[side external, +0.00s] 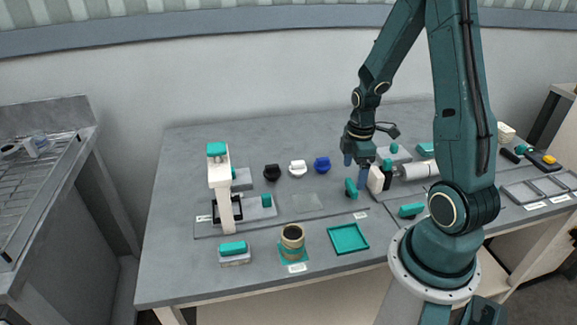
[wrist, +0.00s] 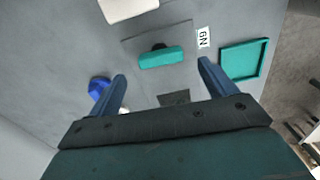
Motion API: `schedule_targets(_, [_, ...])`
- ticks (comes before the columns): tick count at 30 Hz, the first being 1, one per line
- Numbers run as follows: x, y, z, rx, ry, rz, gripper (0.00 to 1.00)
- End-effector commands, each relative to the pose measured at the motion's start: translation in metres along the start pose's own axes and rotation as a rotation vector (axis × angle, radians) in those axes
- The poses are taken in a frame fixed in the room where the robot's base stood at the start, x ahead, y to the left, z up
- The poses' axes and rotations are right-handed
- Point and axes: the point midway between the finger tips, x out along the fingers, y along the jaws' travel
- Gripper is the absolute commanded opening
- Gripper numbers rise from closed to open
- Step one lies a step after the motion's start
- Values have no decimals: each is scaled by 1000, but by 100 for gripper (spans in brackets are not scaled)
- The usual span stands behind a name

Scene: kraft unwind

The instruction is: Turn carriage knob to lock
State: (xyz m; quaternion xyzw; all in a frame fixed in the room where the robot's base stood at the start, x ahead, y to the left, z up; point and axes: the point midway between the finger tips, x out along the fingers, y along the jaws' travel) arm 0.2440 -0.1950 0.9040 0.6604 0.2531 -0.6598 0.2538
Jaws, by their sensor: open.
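The likely carriage knob is a teal bar-shaped handle (side external: 351,188) on a grey plate, near a white block (side external: 376,180). In the wrist view the teal handle (wrist: 161,57) lies roughly crosswise on a dark round stem, with the grey plate (wrist: 178,35) around it. My gripper (side external: 355,174) is above and close to the handle. In the wrist view my gripper (wrist: 162,75) is open, its two blue fingers apart, and the handle shows between and just beyond the fingertips. Contact is not visible. The stem is mostly hidden under the handle.
A blue knob (side external: 322,164), a white one (side external: 298,169) and a black one (side external: 272,172) stand to the left. A teal tray (side external: 348,238) lies in front. A white roll (side external: 417,170) is to the right. A tall white stand (side external: 222,190) is at left.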

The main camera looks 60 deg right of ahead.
Motion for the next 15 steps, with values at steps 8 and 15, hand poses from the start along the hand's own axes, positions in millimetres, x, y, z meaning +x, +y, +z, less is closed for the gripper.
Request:
schedule_targets(8, [-35, 0, 0, 0, 1, 3, 84])
schedule_targets(15, [-66, 0, 0, 0, 1, 5, 84])
